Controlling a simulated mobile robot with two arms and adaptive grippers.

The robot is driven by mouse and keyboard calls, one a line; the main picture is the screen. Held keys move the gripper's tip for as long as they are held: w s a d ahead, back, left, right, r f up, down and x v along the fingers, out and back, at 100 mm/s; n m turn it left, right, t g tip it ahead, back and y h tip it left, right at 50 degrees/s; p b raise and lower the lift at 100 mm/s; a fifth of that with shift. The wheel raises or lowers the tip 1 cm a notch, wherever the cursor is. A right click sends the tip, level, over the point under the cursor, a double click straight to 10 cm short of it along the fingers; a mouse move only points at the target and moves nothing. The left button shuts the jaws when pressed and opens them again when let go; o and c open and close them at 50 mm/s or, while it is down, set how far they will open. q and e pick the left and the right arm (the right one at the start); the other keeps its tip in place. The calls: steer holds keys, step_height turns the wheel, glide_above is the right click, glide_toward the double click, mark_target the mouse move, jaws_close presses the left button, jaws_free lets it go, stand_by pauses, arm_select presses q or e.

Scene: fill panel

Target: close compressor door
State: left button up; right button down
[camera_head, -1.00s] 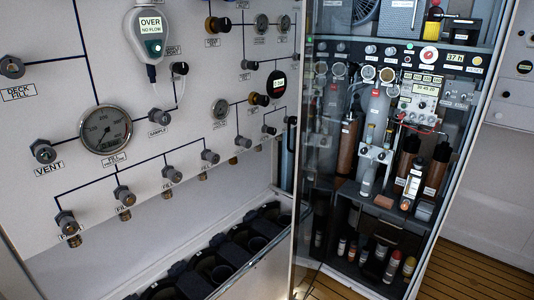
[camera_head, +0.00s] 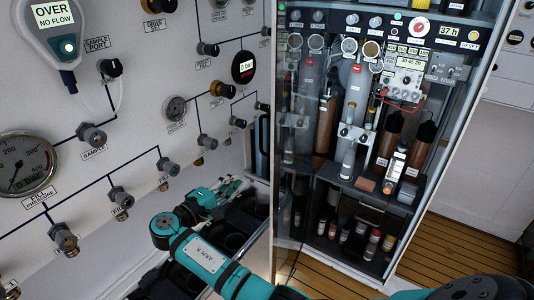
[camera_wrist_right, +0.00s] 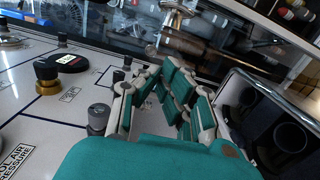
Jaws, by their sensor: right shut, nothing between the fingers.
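The compressor cabinet (camera_head: 360,180) stands right of the fill panel, with gauges, cylinders and bottles showing inside. Its glass door (camera_head: 291,170) shows as a clear pane with a pale upright edge at the cabinet's left side; how far it stands open I cannot tell. A dark upright handle (camera_head: 262,135) shows just left of that edge. My right gripper (camera_head: 236,185) is shut and empty, left of the door edge and lower than the handle, apart from the handle. In the right wrist view, its teal fingers (camera_wrist_right: 172,92) point toward the glass. My left gripper is not in view.
The fill panel (camera_head: 130,150) with valves, knobs and gauges is close on the left of my right arm. A row of dark cylinder holders (camera_head: 185,280) lies below the arm. Wooden floor (camera_head: 325,280) is clear in front of the cabinet.

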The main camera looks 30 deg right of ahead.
steer(key=d+r+p, duration=0.2)
steer(key=d+p, duration=0.3)
steer(key=d, duration=0.6)
steer(key=shift+s+d+m+p, duration=0.25)
steer(key=shift+s+m+p, duration=0.05)
steer(key=shift+h, duration=0.3)
